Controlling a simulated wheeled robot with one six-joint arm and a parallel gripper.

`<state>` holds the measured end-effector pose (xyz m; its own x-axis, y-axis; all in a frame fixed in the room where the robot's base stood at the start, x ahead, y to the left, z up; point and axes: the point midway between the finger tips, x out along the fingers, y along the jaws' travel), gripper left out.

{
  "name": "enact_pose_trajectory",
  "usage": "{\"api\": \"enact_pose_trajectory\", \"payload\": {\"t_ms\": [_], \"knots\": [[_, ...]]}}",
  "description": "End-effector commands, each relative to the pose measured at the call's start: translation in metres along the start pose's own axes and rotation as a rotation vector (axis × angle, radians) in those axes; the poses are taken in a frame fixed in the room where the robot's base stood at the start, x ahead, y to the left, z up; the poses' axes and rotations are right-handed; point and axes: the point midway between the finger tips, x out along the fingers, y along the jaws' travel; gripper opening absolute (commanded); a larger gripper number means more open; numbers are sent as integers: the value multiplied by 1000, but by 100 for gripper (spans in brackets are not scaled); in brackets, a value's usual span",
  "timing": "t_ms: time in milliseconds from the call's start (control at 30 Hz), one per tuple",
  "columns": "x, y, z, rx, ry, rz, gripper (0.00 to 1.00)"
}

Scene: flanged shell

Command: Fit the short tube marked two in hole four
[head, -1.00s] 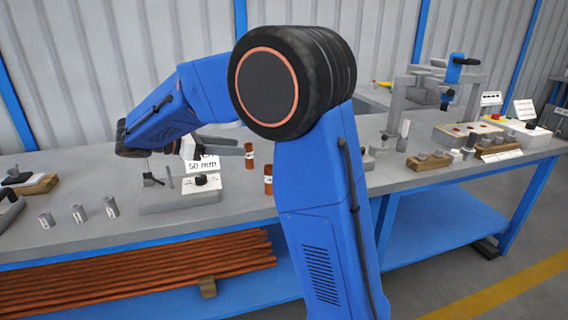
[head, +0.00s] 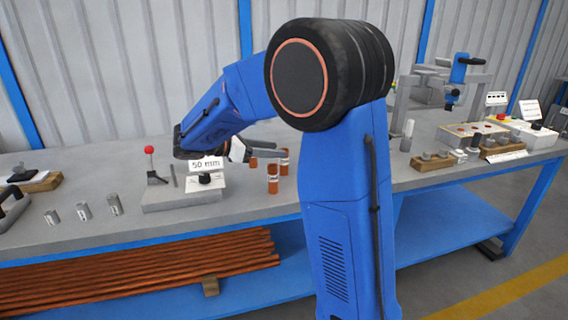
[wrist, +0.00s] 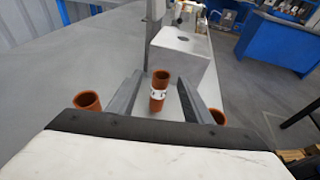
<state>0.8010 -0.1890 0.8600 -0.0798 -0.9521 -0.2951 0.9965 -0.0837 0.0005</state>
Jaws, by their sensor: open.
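Several short copper-brown tubes stand on the bench. In the wrist view, one tube with a white marked band (wrist: 158,92) stands upright between my two grey fingers; its mark is too small to read. Another tube (wrist: 88,101) is outside the left finger, and a third (wrist: 217,117) is partly hidden beyond the right finger. My gripper (wrist: 160,80) is open, with a gap on both sides of the middle tube. In the head view, my gripper (head: 279,148) is low over the bench among the tubes, with a banded tube (head: 272,179) in front. I cannot make out hole four.
A grey block with a dark round hole (wrist: 182,50) stands ahead in the wrist view. In the head view, a fixture with a "50 mm" sign (head: 206,164) and red-knobbed lever (head: 149,150) is left of the tubes. Small grey cylinders (head: 83,211) stand near the front edge.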

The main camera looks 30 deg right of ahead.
Motion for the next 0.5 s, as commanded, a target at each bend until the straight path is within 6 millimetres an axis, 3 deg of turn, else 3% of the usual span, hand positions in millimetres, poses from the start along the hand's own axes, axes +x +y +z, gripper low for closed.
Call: {"api": "enact_pose_trajectory", "payload": {"t_ms": [300, 500], "knots": [[40, -3, -7, -1, 0, -3, 46], [47, -2, -7, 0, 1, 1, 46]]}}
